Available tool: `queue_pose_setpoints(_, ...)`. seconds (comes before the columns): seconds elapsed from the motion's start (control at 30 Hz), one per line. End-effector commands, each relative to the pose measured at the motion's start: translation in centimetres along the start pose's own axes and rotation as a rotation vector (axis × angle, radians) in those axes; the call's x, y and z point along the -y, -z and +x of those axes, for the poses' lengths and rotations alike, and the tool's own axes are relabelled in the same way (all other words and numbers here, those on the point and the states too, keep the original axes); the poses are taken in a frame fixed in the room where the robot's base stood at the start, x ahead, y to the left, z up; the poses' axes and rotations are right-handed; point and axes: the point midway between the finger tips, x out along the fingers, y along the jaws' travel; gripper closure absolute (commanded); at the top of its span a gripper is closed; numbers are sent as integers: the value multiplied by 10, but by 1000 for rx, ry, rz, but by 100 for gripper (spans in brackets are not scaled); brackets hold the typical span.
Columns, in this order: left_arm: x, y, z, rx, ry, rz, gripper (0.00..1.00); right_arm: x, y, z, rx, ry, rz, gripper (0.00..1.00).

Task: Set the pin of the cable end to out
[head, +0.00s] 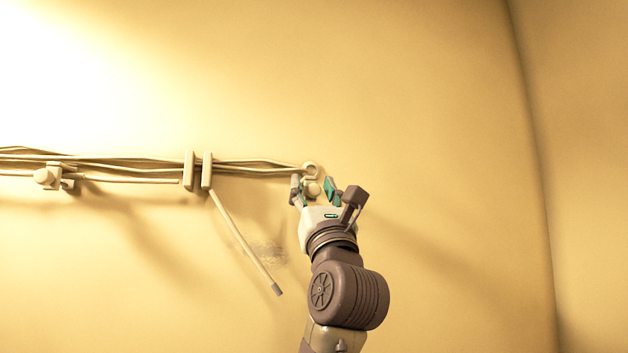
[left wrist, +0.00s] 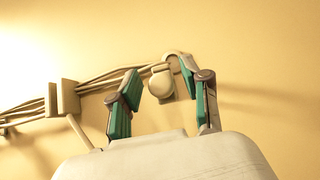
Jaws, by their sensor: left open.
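The cable bundle (head: 252,166) ends at a pale fitting with a small ring (head: 310,168). A rounded pale knob, which looks like the pin (head: 314,189), sits just below the ring. My left gripper (head: 315,187) is open, with its teal-padded fingers on either side of the knob. In the left wrist view the knob (left wrist: 161,82) shows between the open fingers, with a visible gap to the left one; contact on the right is unclear. Whether the pin is in or out cannot be told. My right gripper is not in view.
A two-bar clamp (head: 189,170) holds the cables along the tan wall. A loose cable (head: 245,244) with a grey tip hangs down from it at a slant. Another knobbed clamp (head: 47,178) is at the far left. The wall at the right is bare.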

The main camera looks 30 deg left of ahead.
Motion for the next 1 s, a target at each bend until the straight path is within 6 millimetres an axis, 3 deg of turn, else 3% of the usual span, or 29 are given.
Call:
queue_pose_setpoints(0.27,0,0,1,0,0,0,53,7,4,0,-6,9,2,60)
queue_pose_setpoints(0.5,0,0,1,0,0,0,93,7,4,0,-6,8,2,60)
queue_pose_setpoints(0.57,0,0,1,0,0,0,100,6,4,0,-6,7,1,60)
queue_pose_setpoints(0.87,1,-1,-1,1,1,-1,100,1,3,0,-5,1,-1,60)
queue_pose_setpoints(1.0,2,-16,-16,2,4,-7,100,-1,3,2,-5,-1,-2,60)
